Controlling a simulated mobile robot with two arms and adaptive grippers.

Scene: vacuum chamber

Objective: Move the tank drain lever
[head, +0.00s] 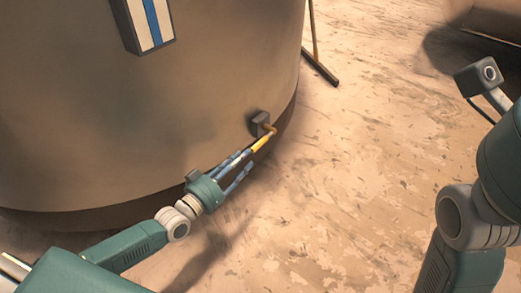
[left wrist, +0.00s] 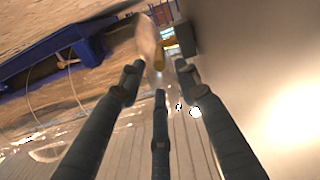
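The tank drain lever (head: 262,143) is a short yellow handle low on the side of the big tan tank (head: 200,100). It joins a dark block (head: 259,122) on the tank wall. My left gripper (head: 246,165) is just below and left of the lever, its fingers pointing up at the handle's free end. In the left wrist view the three dark fingers (left wrist: 159,80) are spread apart, with the yellow lever (left wrist: 160,57) just beyond and between their tips. I cannot tell whether any finger touches it. My right arm shows at the right, but its gripper is out of view.
A box with a blue and white stripe (head: 147,22) is on the tank wall above. The worn floor (head: 350,150) right of the lever is clear.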

